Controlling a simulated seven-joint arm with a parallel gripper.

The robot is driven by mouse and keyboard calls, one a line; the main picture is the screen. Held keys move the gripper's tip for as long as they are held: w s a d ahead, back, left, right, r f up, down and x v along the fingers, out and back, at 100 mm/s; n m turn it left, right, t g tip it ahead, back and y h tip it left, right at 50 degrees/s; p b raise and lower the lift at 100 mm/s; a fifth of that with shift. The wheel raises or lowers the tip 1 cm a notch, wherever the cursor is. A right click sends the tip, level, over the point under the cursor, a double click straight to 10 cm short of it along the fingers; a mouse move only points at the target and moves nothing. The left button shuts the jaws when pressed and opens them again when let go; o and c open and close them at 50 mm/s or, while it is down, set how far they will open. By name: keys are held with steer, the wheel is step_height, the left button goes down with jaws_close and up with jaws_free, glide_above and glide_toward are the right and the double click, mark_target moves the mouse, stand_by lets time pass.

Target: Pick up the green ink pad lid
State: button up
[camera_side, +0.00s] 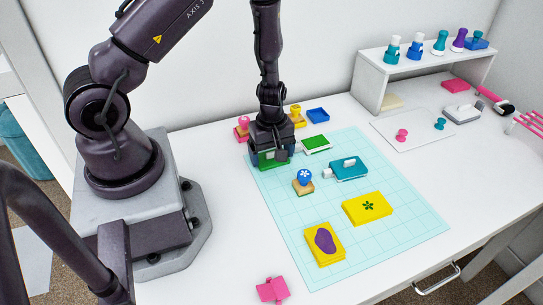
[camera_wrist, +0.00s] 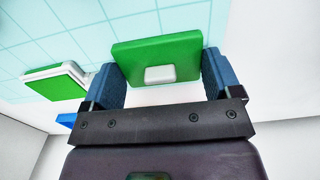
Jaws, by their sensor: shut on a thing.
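The green ink pad lid (camera_wrist: 160,50) is a flat green block with a small white knob, seen between the blue fingers of my gripper (camera_wrist: 160,76) in the wrist view. My gripper (camera_side: 270,152) is shut on it. In the side view the lid (camera_side: 267,161) shows just under the fingers at the mat's back left corner; I cannot tell whether it touches the mat. The green ink pad (camera_side: 317,143), with a white rim, lies to the right of my gripper. It also shows at the left in the wrist view (camera_wrist: 56,84).
Pink (camera_side: 242,128) and yellow stamps and a blue pad (camera_side: 318,115) stand behind. A white shelf (camera_side: 430,68) holds several stamps.

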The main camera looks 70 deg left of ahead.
step_height(320, 180, up, 9)
steer(key=shift+f, duration=0.1)
steer(key=shift+s+a, duration=0.1)
steer(key=w, duration=0.2)
steer(key=w+a+f, duration=0.1)
steer(key=w, duration=0.1)
steer(key=w+f, duration=0.1)
steer(key=w, duration=0.1)
steer(key=shift+a, duration=0.15)
glide_above(315, 142)
steer(key=shift+s+a+f, duration=0.1)
steer(key=shift+a, duration=0.05)
steer(key=shift+w+r, duration=0.2)
steer(key=shift+w, duration=0.05)
steer(key=shift+s, duration=0.1)
steer(key=shift+f, duration=0.1)
steer(key=shift+f, duration=2.4)
